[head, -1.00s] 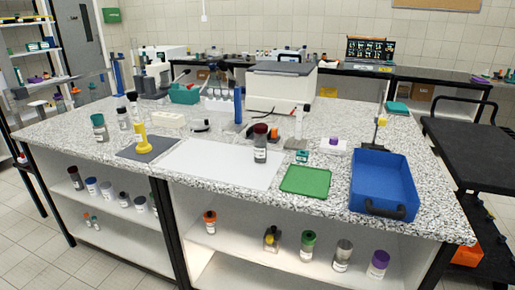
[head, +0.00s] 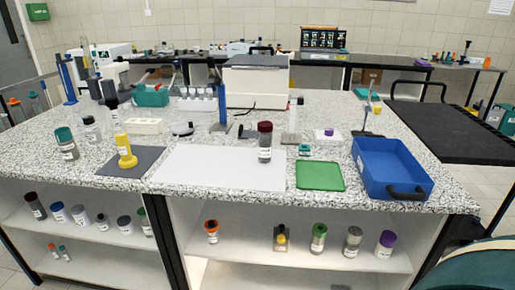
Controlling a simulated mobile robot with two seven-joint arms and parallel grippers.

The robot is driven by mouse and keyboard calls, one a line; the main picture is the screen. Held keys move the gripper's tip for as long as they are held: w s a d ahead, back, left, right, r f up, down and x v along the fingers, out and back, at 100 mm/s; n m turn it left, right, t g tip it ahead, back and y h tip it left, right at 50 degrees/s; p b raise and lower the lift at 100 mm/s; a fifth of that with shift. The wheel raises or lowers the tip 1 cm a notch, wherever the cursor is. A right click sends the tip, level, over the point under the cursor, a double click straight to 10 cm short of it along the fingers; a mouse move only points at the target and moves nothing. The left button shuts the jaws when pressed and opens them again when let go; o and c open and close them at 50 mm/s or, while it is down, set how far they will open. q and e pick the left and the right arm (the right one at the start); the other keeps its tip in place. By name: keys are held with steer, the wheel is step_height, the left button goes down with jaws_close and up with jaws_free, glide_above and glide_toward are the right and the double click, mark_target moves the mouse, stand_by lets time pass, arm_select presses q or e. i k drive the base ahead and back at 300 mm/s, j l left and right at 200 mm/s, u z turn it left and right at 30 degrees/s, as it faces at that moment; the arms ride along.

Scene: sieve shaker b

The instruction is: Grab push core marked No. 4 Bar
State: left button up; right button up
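Several capped, labelled cylinders are in view, and the labels are too small to read, so I cannot tell which is No. 4 Bar. One with a dark red cap (head: 265,142) stands upright on the white sheet (head: 220,168). A teal-capped one (head: 66,144) stands at the bench's left. On the shelf below stand cylinders with an orange cap (head: 212,231), a green cap (head: 318,238), a grey cap (head: 353,241) and a purple cap (head: 385,244). More sit on the left shelf, one with a dark red cap (head: 35,206). Neither gripper is in view.
A blue tray (head: 391,168) and a green mat (head: 320,176) lie near the bench's front right. A yellow object (head: 126,152) stands on a dark mat. A black cart (head: 450,130) is at the right. A dark teal curved shape (head: 475,268) fills the lower right corner.

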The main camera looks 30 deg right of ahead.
mark_target(265, 139)
steer(key=j+z, duration=0.15)
steer(key=z, duration=0.25)
steer(key=i+j+z, duration=0.1)
steer(key=z, duration=0.35)
steer(key=j+z, duration=0.2)
steer(key=z, duration=0.2)
